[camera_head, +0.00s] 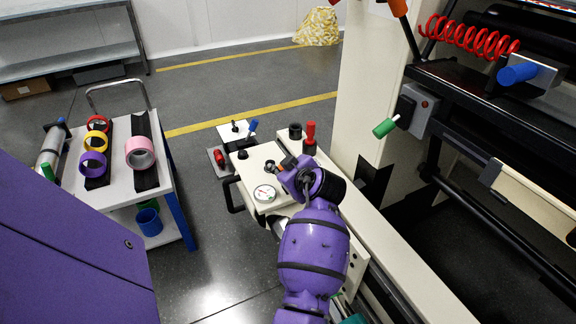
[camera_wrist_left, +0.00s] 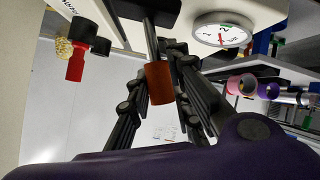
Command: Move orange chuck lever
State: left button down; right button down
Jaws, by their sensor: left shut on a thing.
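The orange chuck lever (camera_wrist_left: 160,82) has an orange-brown grip on a dark rod, which runs up to the cream machine housing in the left wrist view. My left gripper (camera_wrist_left: 163,68) has its black fingers on both sides of the grip and is shut on it. In the head view the left gripper (camera_head: 292,172) is over the cream housing (camera_head: 258,165), and only a small orange part of the lever (camera_head: 289,162) shows beside it. My purple wrist hides most of the fingers there. The right gripper is not in view.
A round dial gauge (camera_head: 264,193) sits on the housing close to the gripper. A red-handled knob (camera_head: 310,133) and a black knob (camera_head: 295,131) stand just behind. A cart (camera_head: 120,195) with tape rolls is at left. Dark machinery fills the right side. Grey floor lies between.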

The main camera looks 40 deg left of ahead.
pick_arm(q)
jog(key=shift+s+n+t, duration=0.15)
jog(key=shift+n+t, duration=0.25)
jog(key=shift+t, duration=0.1)
dwell(0.3)
jog(key=c, duration=1.8)
grip_release()
jog(key=shift+o, duration=0.8)
jog(key=shift+s+a+f, duration=0.1)
jog(key=v, duration=1.2)
